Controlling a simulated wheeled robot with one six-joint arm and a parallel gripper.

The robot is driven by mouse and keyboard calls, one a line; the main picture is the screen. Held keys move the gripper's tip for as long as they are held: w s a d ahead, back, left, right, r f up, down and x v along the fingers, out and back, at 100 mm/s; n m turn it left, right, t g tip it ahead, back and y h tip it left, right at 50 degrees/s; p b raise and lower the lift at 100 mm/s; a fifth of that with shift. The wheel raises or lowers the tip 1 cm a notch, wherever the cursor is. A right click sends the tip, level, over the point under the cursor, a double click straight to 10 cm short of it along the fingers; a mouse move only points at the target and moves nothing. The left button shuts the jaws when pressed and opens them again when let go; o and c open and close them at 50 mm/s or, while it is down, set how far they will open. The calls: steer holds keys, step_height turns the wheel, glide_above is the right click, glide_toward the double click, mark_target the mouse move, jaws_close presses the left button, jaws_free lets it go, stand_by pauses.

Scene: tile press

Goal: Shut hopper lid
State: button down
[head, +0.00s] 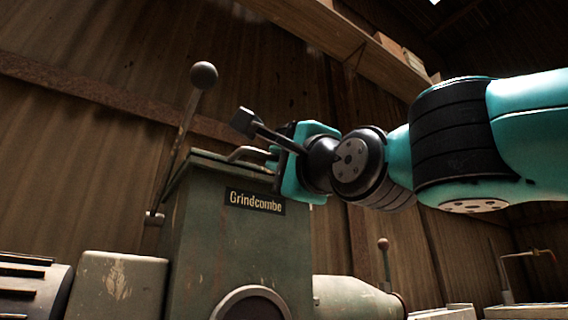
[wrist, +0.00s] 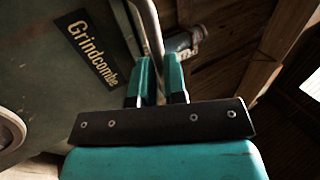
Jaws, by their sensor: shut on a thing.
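The green hopper (head: 222,240) with the "Grindcombe" label stands in the middle of the head view; its side also fills the left of the wrist view (wrist: 60,90). Its lid (head: 215,157) lies across the top, looking flat or nearly so; I cannot tell whether a small gap is left. A bent bar handle (head: 250,151) rises from the lid. My gripper (head: 279,163) reaches in from the right and is shut on this handle. In the wrist view, the handle (wrist: 151,28) runs down between my two teal fingers (wrist: 161,80).
A lever with a round black knob (head: 203,76) stands left of the hopper. A smaller knobbed lever (head: 384,245) stands to the right, behind a green cylinder (head: 350,296). A wooden shelf (head: 320,30) runs along the corrugated wall above my arm.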

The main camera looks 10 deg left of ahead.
steer(key=shift+w+a+f, duration=0.15)
steer(key=shift+a+f, duration=0.05)
steer(key=shift+f, duration=0.4)
steer(key=c, duration=1.2)
jaws_free()
steer(key=shift+o, duration=0.2)
steer(key=shift+r, duration=0.15)
steer(key=shift+d, duration=0.1)
steer(key=b+v, duration=1.4)
steer(key=v, duration=0.3)
steer(key=shift+s+d+r, duration=0.15)
steer(key=shift+s+d, duration=0.05)
steer(key=shift+s, duration=0.05)
